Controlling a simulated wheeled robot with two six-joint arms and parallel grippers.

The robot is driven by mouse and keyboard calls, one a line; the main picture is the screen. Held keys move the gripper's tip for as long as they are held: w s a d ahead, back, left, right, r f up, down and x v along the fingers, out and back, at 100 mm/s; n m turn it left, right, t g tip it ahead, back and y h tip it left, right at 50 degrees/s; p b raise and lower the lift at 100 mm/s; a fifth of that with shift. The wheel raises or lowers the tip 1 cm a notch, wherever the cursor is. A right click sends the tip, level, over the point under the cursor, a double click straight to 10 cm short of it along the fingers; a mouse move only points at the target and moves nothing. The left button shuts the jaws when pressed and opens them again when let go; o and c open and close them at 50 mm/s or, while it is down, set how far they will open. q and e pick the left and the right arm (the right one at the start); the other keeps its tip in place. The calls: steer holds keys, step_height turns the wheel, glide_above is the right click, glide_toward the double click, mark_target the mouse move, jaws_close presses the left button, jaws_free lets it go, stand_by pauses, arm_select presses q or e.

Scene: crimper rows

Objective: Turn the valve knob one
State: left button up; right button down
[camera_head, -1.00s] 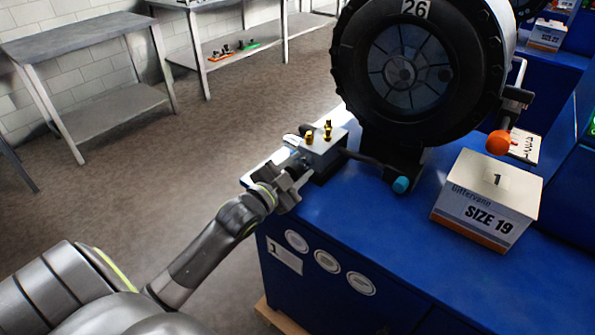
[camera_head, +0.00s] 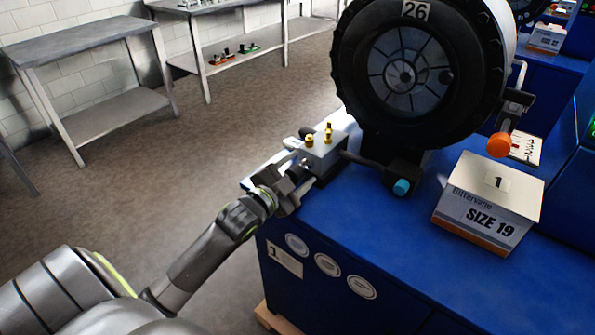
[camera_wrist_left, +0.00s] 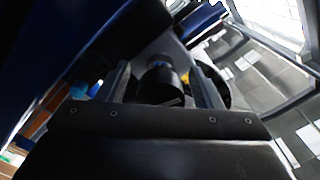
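The valve block (camera_head: 324,152) is a small grey metal box with brass fittings on top, at the left edge of the blue machine. My left gripper (camera_head: 297,174) is at the block's near left side, where the valve knob is mostly hidden in the head view. In the left wrist view the dark round valve knob (camera_wrist_left: 163,82) sits between the two fingers of my left gripper (camera_wrist_left: 162,78). A gap shows on each side of the knob, so the gripper looks open around it. My right gripper is not in view.
The large black crimper head (camera_head: 362,115) marked 26 stands behind the block. A blue-tipped lever (camera_head: 402,187) is close to its right. A white SIZE 19 box (camera_head: 488,205) is farther right on the blue cabinet top (camera_head: 400,235).

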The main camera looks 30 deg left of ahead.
arm_select(q)
steer(key=s+a, duration=0.1)
steer(key=s, duration=1.6)
steer(key=shift+s+a+p, duration=0.15)
steer(key=shift+p, duration=0.2)
stand_by(0.4)
